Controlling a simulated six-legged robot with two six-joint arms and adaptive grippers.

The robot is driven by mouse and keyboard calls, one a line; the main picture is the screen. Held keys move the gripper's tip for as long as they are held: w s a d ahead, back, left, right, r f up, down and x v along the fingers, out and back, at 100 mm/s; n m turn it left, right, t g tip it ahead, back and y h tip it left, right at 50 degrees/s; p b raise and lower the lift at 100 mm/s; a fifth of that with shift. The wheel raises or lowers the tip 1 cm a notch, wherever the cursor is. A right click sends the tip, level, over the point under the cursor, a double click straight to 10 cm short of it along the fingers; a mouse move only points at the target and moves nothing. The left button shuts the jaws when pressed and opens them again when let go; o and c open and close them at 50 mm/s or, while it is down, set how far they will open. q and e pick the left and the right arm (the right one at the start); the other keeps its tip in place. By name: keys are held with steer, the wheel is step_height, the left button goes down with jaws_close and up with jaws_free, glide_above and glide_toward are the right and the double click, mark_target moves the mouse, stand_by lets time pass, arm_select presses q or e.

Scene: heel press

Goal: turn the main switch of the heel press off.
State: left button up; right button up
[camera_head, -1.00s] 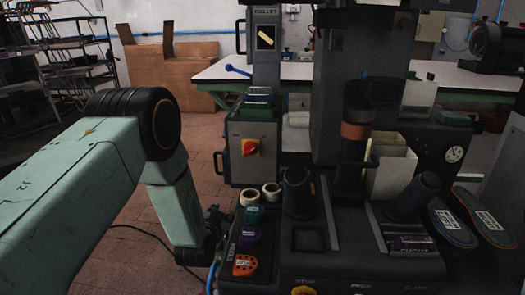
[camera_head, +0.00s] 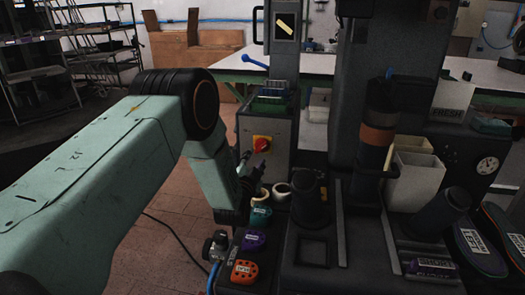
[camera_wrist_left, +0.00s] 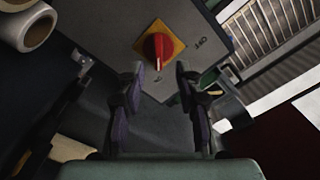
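The main switch is a red rotary knob (camera_head: 262,144) on a yellow plate, on the front of a grey box (camera_head: 281,160) on the heel press. In the left wrist view the red knob (camera_wrist_left: 157,46) shows close up; its white-marked end points toward the bottom of the picture. The label OFF (camera_wrist_left: 203,42) is to its right on the panel. My left gripper (camera_head: 251,168) is just below the knob in the head view. In the wrist view its two fingers (camera_wrist_left: 160,76) are apart and empty, with the knob beyond the gap between them, seemingly not touched. My right gripper is not in view.
Two tape rolls (camera_head: 272,191) and teal, purple and orange labelled pieces (camera_head: 244,272) lie below the box. The press column (camera_head: 380,130) and white bins (camera_head: 414,180) stand to the right. Floor (camera_head: 185,210) is open to the left.

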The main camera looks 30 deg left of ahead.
mark_target(261, 149)
arm_select(q)
steer(key=b+x, duration=0.1)
steer(key=x, duration=0.4)
steer(key=shift+d+f+b, duration=0.1)
steer(key=shift+f+b, duration=0.1)
steer(key=shift+b, duration=0.15)
steer(key=shift+w+r+b, duration=0.1)
steer(key=shift+w+b, duration=0.2)
steer(key=shift+w, duration=0.6)
steer(key=shift+a, duration=0.2)
steer(key=shift+c, duration=0.2)
jaws_close()
